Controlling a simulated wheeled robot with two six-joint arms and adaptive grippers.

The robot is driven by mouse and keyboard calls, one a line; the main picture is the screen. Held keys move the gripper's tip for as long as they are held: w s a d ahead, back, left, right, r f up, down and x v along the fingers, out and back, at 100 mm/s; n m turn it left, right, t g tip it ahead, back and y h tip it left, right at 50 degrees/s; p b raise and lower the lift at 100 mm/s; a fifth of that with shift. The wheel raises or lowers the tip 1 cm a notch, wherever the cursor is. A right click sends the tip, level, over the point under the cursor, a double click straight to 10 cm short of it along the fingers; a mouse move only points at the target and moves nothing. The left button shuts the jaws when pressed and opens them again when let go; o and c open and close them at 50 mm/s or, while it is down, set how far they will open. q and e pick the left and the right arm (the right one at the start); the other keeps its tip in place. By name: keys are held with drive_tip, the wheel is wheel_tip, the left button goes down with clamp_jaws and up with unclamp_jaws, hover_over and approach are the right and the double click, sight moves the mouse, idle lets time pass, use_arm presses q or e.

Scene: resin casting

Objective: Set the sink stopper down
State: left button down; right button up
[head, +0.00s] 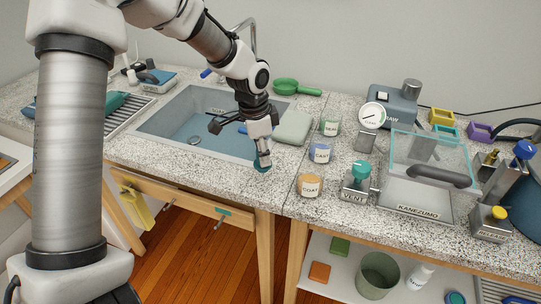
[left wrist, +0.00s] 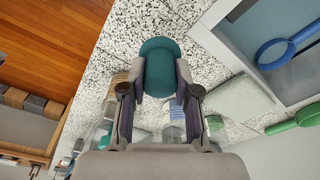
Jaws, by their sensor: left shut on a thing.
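The sink stopper (head: 262,163) is a rounded teal piece. My left gripper (head: 262,152) points down over the speckled counter to the right of the sink (head: 150,124), near the counter's front edge. It is shut on the stopper, which also shows between the fingers in the left wrist view (left wrist: 160,58). The stopper is at or just above the counter top; I cannot tell whether it touches. The grey sink shows a round drain (head: 193,140) in its floor. My right gripper is not in view.
Jars labelled COAT (head: 310,186) and CAST (head: 320,153) stand right of the gripper. A grey-green folded cloth (head: 294,128) lies behind it, by the sink's rim. A clear-lidded chamber (head: 425,160) stands farther right. Bare counter (head: 240,185) lies in front of the sink.

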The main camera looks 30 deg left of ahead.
use_arm(q)
drive_tip(key=shift+w+d, duration=0.15)
drive_tip(key=shift+w, duration=0.35)
drive_tip(key=shift+w+d, duration=0.15)
drive_tip(key=shift+w, duration=0.35)
drive_tip(key=f, duration=0.3)
drive_tip(key=shift+w+f, duration=0.2)
drive_tip(key=shift+f, duration=0.2)
drive_tip(key=shift+s, duration=0.1)
drive_tip(key=shift+f, duration=0.1)
drive_tip(key=c, duration=0.8)
unclamp_jaws()
drive_tip(key=shift+c, duration=0.2)
drive_tip(key=r, duration=0.8)
drive_tip(key=s+a+r, duration=0.1)
drive_tip(key=r, duration=0.3)
drive_tip(key=shift+r, duration=0.15)
